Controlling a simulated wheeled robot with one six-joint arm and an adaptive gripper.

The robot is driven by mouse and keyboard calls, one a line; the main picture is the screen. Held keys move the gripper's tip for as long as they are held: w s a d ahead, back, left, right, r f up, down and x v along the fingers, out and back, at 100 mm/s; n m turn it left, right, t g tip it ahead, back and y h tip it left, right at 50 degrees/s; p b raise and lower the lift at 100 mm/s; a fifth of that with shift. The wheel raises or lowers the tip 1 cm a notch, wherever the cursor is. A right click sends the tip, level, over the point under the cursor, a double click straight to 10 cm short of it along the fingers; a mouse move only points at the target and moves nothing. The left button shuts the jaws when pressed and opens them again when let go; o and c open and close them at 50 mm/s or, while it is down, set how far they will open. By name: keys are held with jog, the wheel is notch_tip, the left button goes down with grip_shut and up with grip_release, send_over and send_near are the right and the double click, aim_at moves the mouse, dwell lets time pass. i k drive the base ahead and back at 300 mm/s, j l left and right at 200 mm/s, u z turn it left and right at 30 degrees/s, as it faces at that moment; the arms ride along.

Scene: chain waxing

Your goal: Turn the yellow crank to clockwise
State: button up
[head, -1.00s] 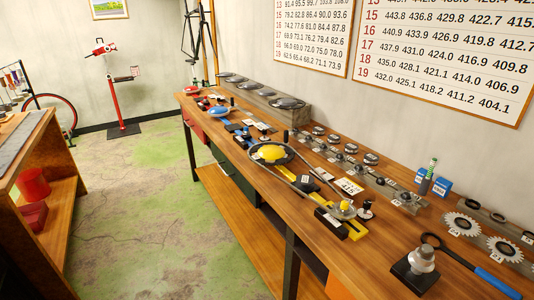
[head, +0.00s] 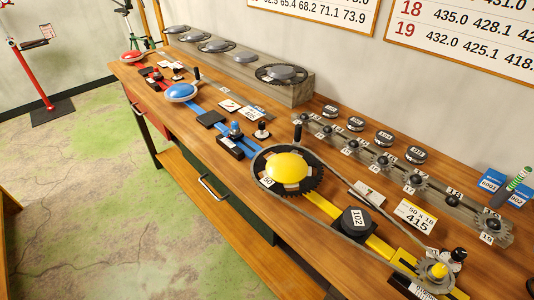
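The yellow crank (head: 286,168) is a yellow dome on a dark toothed chainring, on a yellow rail near the middle of the workbench (head: 230,157). A black upright handle (head: 298,132) stands at its far edge. A chain (head: 330,238) loops from the chainring to a small sprocket (head: 438,271) with a yellow centre at the lower right. A black block marked 102 (head: 356,221) stands on the rail inside the loop. My gripper does not show in the head view.
Blue (head: 181,92) and red (head: 131,57) domed crank units stand farther along the bench. A grey block with several chainrings (head: 240,66) and a rail of small sprockets (head: 400,180) line the wall side. Green floor (head: 90,190) is clear at left.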

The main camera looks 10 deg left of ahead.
aim_at(289, 169)
jog(key=i+j, duration=0.2)
jog(key=i+j+z, duration=0.1)
jog(key=j, duration=0.35)
jog(key=i+j+z, duration=0.1)
jog(key=i+j, duration=0.3)
jog(key=j, duration=0.25)
jog(key=i+j+z, duration=0.1)
jog(key=j, duration=0.25)
jog(key=i+j+z, duration=0.1)
jog(key=j+z, duration=0.3)
jog(key=j, duration=0.2)
jog(key=j+z, duration=0.35)
jog(key=j, duration=0.25)
jog(key=j+z, duration=0.4)
jog(key=j, duration=0.25)
jog(key=k+j+z, duration=0.1)
jog(key=j+z, duration=0.25)
jog(key=j, duration=0.25)
